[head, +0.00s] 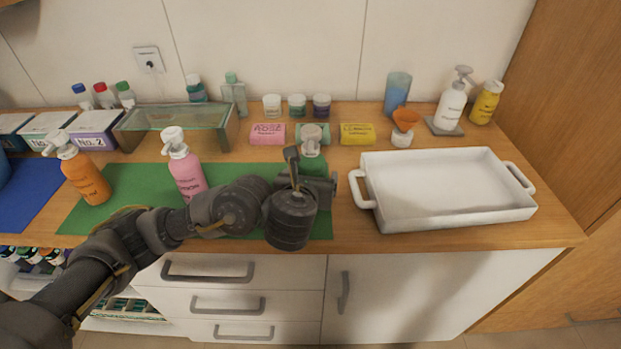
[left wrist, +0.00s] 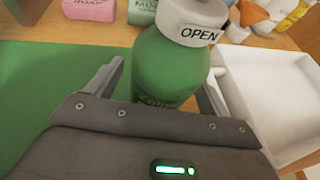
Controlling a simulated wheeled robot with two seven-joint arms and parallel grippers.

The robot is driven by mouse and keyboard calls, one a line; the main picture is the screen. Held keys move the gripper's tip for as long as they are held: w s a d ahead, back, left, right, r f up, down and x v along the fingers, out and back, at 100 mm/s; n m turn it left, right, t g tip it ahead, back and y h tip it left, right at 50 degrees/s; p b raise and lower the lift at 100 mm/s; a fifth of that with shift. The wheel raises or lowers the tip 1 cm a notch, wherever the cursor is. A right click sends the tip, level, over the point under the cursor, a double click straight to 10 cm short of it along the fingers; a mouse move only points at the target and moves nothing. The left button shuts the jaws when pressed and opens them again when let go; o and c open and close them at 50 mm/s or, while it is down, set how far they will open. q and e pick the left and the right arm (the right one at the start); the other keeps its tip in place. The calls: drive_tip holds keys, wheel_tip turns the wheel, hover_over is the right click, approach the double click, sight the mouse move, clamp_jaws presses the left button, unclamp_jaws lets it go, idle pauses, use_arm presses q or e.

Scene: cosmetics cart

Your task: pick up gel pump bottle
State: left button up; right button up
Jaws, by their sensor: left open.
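A green pump bottle (head: 313,166) with a white pump head stands upright on the green mat (head: 130,180), partly hidden behind my left gripper (head: 318,186) in the head view. In the left wrist view the green bottle (left wrist: 168,68) has a white collar marked OPEN and stands between the fingers of my left gripper (left wrist: 160,88). The fingers are open, one on each side of it. I cannot tell whether they touch it. Its lower part is hidden by the gripper body. My right gripper is not in view.
A pink pump bottle (head: 186,173) and an orange pump bottle (head: 84,175) stand left on the mat. A white tray (head: 375,217) lies close to the right. Pink soap box (head: 268,134), yellow soap box (head: 357,134) and a glass shelf (head: 170,117) are behind.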

use_arm(q)
drive_tip(key=c, duration=1.3)
drive_tip(key=shift+o, duration=0.2)
drive_tip(key=shift+r, duration=0.1)
